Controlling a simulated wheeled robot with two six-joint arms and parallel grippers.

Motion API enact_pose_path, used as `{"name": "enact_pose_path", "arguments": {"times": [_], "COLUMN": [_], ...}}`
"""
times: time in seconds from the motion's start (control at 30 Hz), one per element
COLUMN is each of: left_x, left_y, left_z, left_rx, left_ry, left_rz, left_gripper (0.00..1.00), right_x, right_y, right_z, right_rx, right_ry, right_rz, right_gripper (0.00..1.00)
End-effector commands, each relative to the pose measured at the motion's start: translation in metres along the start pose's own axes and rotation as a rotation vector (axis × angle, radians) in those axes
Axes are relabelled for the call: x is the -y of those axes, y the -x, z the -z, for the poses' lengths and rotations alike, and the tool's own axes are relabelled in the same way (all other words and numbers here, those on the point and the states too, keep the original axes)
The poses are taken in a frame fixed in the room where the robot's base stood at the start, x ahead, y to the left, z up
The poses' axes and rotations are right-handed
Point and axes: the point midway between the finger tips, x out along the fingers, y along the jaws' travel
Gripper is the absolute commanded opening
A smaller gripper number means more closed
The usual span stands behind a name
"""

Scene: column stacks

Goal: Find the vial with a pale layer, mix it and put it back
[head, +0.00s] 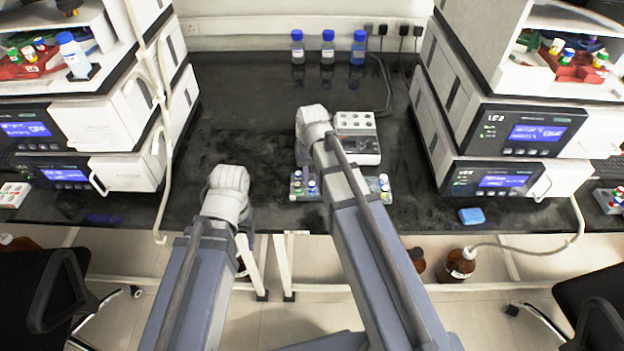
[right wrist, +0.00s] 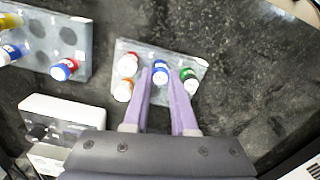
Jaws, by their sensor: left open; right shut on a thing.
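In the right wrist view my right gripper (right wrist: 160,88) is shut on a blue-capped vial (right wrist: 160,67). That vial is at a grey rack (right wrist: 203,66), among vials with red (right wrist: 128,64), orange (right wrist: 122,90) and green (right wrist: 188,74) caps. I cannot tell whether it is still seated in its hole. The vials' liquid is hidden, so no pale layer shows. In the head view capped vials (head: 312,187) stand beside my right arm, which hides part of the racks. A white device with round wells (head: 357,122) stands behind. My left arm is in the head view, but its gripper is hidden.
A second rack (right wrist: 45,45) has empty holes and several capped vials. A white box (right wrist: 65,115) stands close to my right gripper. Instrument stacks (head: 510,135) flank the dark bench (head: 250,90). Several blue-capped bottles (head: 328,48) stand at the back. The bench's left middle is clear.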

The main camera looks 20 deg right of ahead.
Motion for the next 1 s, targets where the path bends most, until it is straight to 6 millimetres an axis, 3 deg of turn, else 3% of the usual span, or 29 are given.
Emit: {"name": "enact_pose_path", "arguments": {"times": [0.2, 0.23, 0.53, 0.7, 0.87, 1.0], "left_x": [0.0000, 0.0000, 0.0000, 0.0000, 0.0000, 0.0000], "left_y": [0.0001, 0.0001, 0.0001, 0.0000, 0.0000, -0.0001], "left_z": [0.0000, 0.0000, 0.0000, 0.0000, 0.0000, 0.0000], "left_rx": [0.000, 0.000, 0.000, 0.000, 0.000, 0.000], "left_ry": [0.000, 0.000, 0.000, 0.000, 0.000, 0.000], "left_rz": [0.000, 0.000, 0.000, 0.000, 0.000, 0.000], "left_gripper": [0.61, 0.61, 0.61, 0.61, 0.61, 0.61], "right_x": [0.0000, 0.0000, 0.0000, 0.0000, 0.0000, -0.0001], "right_y": [0.0001, 0.0001, 0.0001, 0.0000, 0.0000, -0.0001], "right_z": [0.0000, 0.0000, 0.0000, 0.0000, 0.0000, -0.0001], "right_rx": [0.000, 0.000, 0.000, 0.000, 0.000, 0.000], "right_ry": [0.000, 0.000, 0.000, 0.000, 0.000, 0.000], "right_rz": [0.000, 0.000, 0.000, 0.000, 0.000, 0.000], "right_gripper": [0.00, 0.26, 0.60, 0.60, 0.78, 0.78]}}
